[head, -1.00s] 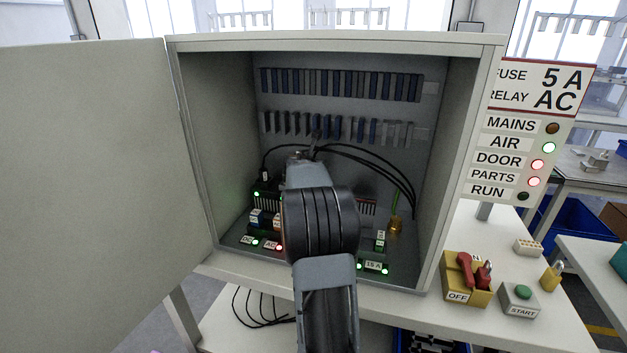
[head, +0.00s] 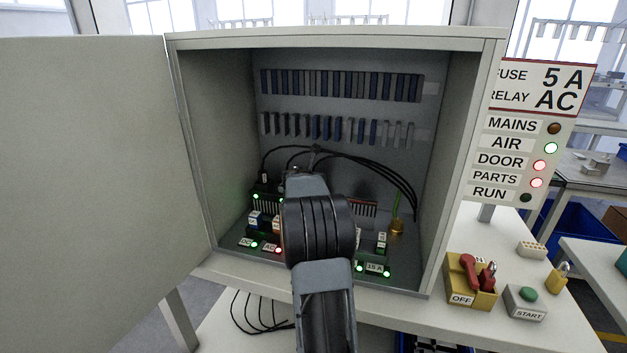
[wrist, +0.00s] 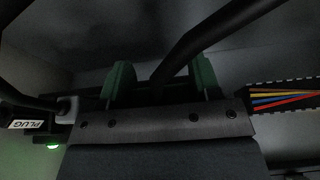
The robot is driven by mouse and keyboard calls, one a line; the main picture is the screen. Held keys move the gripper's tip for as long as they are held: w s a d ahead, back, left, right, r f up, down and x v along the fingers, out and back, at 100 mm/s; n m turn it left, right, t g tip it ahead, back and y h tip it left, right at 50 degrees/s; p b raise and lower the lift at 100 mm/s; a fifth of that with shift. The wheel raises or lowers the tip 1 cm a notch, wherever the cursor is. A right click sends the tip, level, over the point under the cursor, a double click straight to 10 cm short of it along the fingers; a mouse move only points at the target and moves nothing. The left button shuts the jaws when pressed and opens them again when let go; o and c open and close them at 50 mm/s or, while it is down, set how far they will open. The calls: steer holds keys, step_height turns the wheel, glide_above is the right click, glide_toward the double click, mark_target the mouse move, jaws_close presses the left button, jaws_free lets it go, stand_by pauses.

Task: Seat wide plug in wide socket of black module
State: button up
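My gripper (wrist: 162,82) shows its two green finger pads in the wrist view, set apart. A thick black cable (wrist: 190,45) runs down from the upper right and ends between them at a dark body, which looks like the wide plug gripped there; its outline is mostly lost in shadow. In the head view my arm hides the gripper tips and the plug. The black module (head: 268,189) stands at the left rear of the cabinet floor, beside my wrist, with a lit green light. I cannot make out the wide socket.
A part labelled PLUG (wrist: 36,124) with a green light lies left in the wrist view; coloured wires (wrist: 280,98) lie right. Black cables (head: 375,165) arc across the cabinet (head: 336,42). Small modules line its floor. The open door (head: 95,170) is left, a brass fitting (head: 397,227) right.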

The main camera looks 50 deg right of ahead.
steer(key=o, duration=0.4)
steer(key=shift+c, duration=0.2)
steer(key=shift+r, duration=0.25)
steer(key=v, duration=1.2)
steer(key=s+a+f+m+g+y, duration=0.1)
steer(key=s+a+f+m+y, duration=0.3)
steer(key=a+m, duration=0.4)
steer(key=s+a+f+m+g+y, duration=0.1)
steer(key=s+a+f+m+y, duration=0.3)
steer(key=a, duration=1.1)
steer(key=s+a+f+m+g+y, duration=0.1)
steer(key=s+a+f+m+y, duration=0.3)
steer(key=s+a+m, duration=0.5)
steer(key=a+m, duration=0.2)
steer(key=shift+a+m, duration=0.25)
steer(key=shift+m, duration=0.05)
